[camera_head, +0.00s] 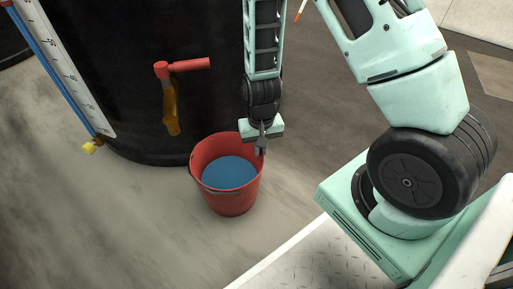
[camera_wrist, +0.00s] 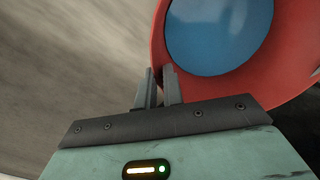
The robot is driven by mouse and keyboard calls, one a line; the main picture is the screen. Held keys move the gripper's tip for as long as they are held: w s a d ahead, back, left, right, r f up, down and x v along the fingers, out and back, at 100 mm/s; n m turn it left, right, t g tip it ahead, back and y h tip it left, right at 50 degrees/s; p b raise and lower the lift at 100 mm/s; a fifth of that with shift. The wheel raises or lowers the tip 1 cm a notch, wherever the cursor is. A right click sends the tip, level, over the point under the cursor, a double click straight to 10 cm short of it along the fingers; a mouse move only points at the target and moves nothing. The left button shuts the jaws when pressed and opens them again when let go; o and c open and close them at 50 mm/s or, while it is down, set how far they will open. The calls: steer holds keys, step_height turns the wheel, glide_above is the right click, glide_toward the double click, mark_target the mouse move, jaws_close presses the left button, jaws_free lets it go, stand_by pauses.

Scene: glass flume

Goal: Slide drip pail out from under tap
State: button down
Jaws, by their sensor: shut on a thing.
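The red drip pail (camera_head: 231,200) stands upright on the floor with blue liquid inside. The tap (camera_head: 172,98), with a red handle and an amber spout, is on the side of the dark tank, up and to the left of the pail. The pail lies a little right of and in front of the spout in the head view. My gripper (camera_head: 261,148) is at the pail's right rim, pointing down, and is shut on the rim. In the wrist view, the fingers (camera_wrist: 159,88) pinch the rim of the red pail (camera_wrist: 290,95), with the blue liquid beyond.
The large black tank (camera_head: 130,60) stands behind the pail. A white scale with a blue tube (camera_head: 70,75) and a yellow end runs down its left side. The concrete floor (camera_head: 110,225) is clear left of and in front of the pail.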

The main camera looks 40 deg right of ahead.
steer(key=shift+s+d, duration=0.35)
steer(key=shift+d, duration=0.45)
steer(key=shift+s+d, duration=0.3)
steer(key=shift+d, duration=0.45)
steer(key=shift+s+d, duration=0.35)
steer(key=shift+d, duration=0.6)
steer(key=s+d+p, duration=0.1)
steer(key=s+d, duration=0.1)
steer(key=d, duration=0.5)
steer(key=s+d+p, duration=0.1)
steer(key=s+d, duration=0.2)
steer(key=d, duration=0.4)
steer(key=shift+d, duration=0.25)
stand_by(1.5)
steer(key=c, duration=1.5)
jaws_free()
steer(key=shift+o, duration=0.2)
steer(key=shift+f, duration=0.1)
step_height(320, 180, up, 18)
steer(key=p, duration=1)
steer(key=shift+f, duration=0.2)
